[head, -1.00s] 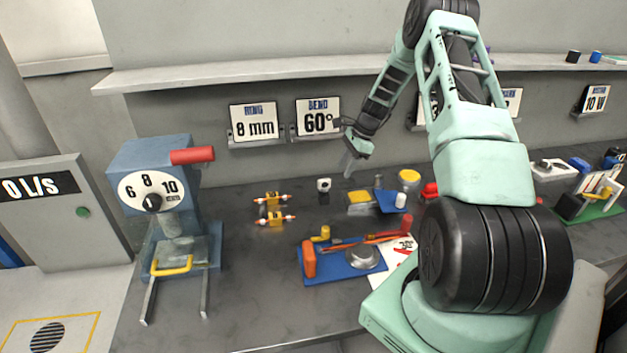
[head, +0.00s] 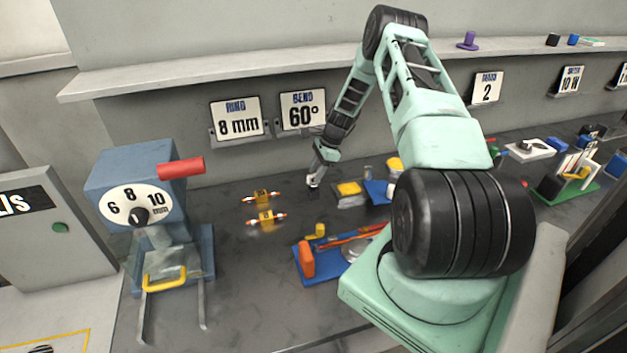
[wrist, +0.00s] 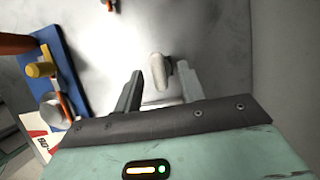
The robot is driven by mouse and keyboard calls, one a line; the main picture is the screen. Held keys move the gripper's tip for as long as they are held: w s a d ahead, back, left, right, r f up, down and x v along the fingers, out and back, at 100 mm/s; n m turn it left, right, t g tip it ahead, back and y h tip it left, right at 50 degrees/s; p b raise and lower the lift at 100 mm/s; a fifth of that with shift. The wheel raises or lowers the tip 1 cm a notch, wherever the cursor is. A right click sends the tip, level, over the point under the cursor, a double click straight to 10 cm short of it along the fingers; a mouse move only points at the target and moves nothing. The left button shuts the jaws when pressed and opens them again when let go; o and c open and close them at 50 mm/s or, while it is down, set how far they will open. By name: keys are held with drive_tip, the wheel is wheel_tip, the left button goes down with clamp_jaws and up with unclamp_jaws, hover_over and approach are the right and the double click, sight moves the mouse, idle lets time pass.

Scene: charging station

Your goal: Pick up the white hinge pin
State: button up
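A small white piece, which looks like the hinge pin (wrist: 158,70), shows in the wrist view between and just beyond my two fingers. My gripper (wrist: 160,88) is open, with one finger on each side of it and a visible gap. In the head view my gripper (head: 313,182) points down at the bench behind the blue fixture, and the white piece is hard to separate from the fingertips there. I cannot tell how far above the bench the fingertips are.
A blue fixture (head: 318,274) with an orange post and yellow block lies in front. Two orange-tipped yellow parts (head: 266,218) lie to the left. A yellow-topped block (head: 350,190) stands close to the right. The back wall and shelf (head: 220,82) rise behind.

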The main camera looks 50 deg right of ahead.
sight(310, 184)
drive_tip(key=shift+p+x, duration=0.55)
drive_tip(key=shift+x, duration=1.7)
drive_tip(key=c, duration=0.8)
drive_tip(key=shift+r, duration=0.1)
